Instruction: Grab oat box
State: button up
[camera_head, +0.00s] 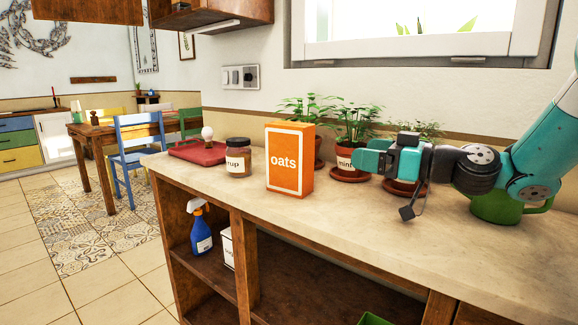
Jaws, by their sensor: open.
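The oat box (284,161) is orange with a white "oats" label. It stands upright on the pale countertop, near the middle of the head view. My gripper (366,158) is to the right of the box, with its teal end pointing left toward it. A clear gap lies between them in the picture. The gripper is open and holds nothing that I can see. Its fingers are seen from the side, so the space between them is hidden.
A syrup jar (238,158) stands left of the box, beside a red tray (198,151) with a light bulb. Potted plants, one labelled mint (347,170), stand behind my gripper. A green pot (497,207) is under my arm. The front counter (330,222) is clear.

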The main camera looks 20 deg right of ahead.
aim_at(296, 141)
jog(key=p+x, duration=0.3)
jog(key=x, duration=0.7)
jog(key=shift+a+r+p, duration=0.1)
jog(key=shift+a+p, duration=0.1)
jog(key=shift+p, duration=0.1)
jog(key=p+x, duration=0.1)
jog(key=x, duration=0.5)
jog(key=shift+w+a, duration=0.15)
jog(key=shift+w, duration=0.05)
jog(key=shift+c, duration=0.4)
jog(key=c, duration=1.1)
jog(key=shift+c, duration=0.6)
jog(key=shift+r, duration=0.15)
